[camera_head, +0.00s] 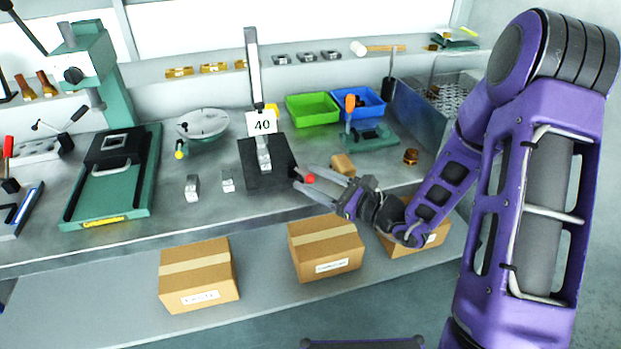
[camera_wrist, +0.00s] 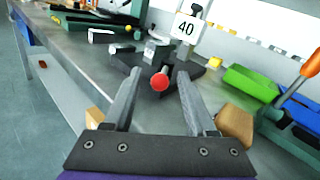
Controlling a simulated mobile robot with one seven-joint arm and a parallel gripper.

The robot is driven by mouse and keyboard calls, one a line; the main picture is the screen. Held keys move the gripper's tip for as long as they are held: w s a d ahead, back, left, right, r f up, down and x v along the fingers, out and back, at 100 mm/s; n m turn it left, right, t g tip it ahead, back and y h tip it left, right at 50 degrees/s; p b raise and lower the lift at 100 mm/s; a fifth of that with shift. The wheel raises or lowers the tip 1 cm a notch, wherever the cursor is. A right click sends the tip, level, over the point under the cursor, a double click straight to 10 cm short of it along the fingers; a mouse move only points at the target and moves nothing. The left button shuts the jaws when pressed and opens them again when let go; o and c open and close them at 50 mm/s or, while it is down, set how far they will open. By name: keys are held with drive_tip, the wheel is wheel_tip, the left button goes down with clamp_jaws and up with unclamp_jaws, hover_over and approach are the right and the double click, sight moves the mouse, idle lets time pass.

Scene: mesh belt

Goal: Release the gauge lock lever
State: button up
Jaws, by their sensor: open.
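The height gauge (camera_head: 267,163) stands on the bench with a dark base, an upright column and a white "40" sign; it also shows in the wrist view (camera_wrist: 130,60). Its lock lever ends in a red ball knob (camera_head: 310,178), on the base's right side. In the wrist view the red knob (camera_wrist: 159,82) sits between and just beyond my fingertips. My gripper (camera_head: 318,181) is open, its two fingers on either side of the line to the knob; it also shows in the wrist view (camera_wrist: 162,88). I cannot tell whether a finger touches the knob.
A tan block (camera_head: 343,164) lies close to the right of my fingers. Green (camera_head: 312,109) and blue (camera_head: 372,115) bins and an orange-handled clamp (camera_head: 350,104) stand behind. Small metal blocks (camera_head: 192,188) lie left of the gauge. The bench's front edge is clear.

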drive_tip(key=shift+w+a, duration=0.2)
drive_tip(key=shift+a, duration=0.1)
clamp_jaws()
drive_tip(key=shift+s+a+m+t+h+b, duration=0.2)
drive_tip(key=shift+a+m+t+h+b, duration=0.1)
drive_tip(key=shift+m+t+h, duration=0.4)
drive_tip(key=shift+s+a+m+t+h+b, duration=0.25)
drive_tip(key=shift+m+t+h, duration=0.35)
drive_tip(key=shift+t+h, duration=0.15)
unclamp_jaws()
